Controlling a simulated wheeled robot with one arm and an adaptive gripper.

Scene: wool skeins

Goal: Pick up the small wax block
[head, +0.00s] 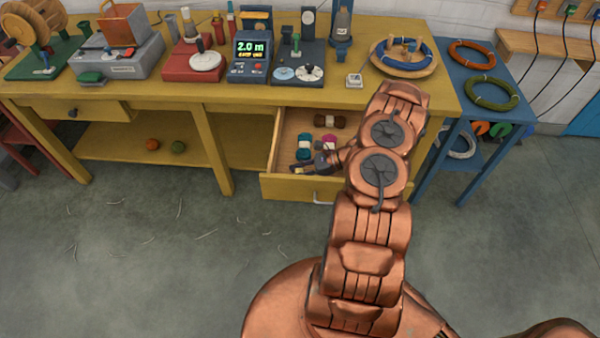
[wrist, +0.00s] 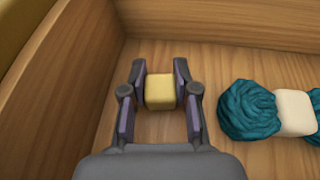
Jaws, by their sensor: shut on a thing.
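The small wax block (wrist: 160,92) is pale yellow and lies in the open drawer (head: 330,187), close to a wooden corner. In the wrist view my gripper (wrist: 160,84) has one finger against each side of the block and is shut on it. Whether the block touches the drawer floor is hard to tell. In the head view my gripper (head: 308,166) is inside the drawer at its left front, and the block is small and partly hidden there.
A teal skein with a pale band (wrist: 295,112) lies right of my gripper in the drawer. A brown skein (head: 330,121) and a pink skein (head: 328,141) lie farther back. The drawer walls (wrist: 50,90) stand close on the left and behind the block. The yellow bench (head: 350,96) stands above.

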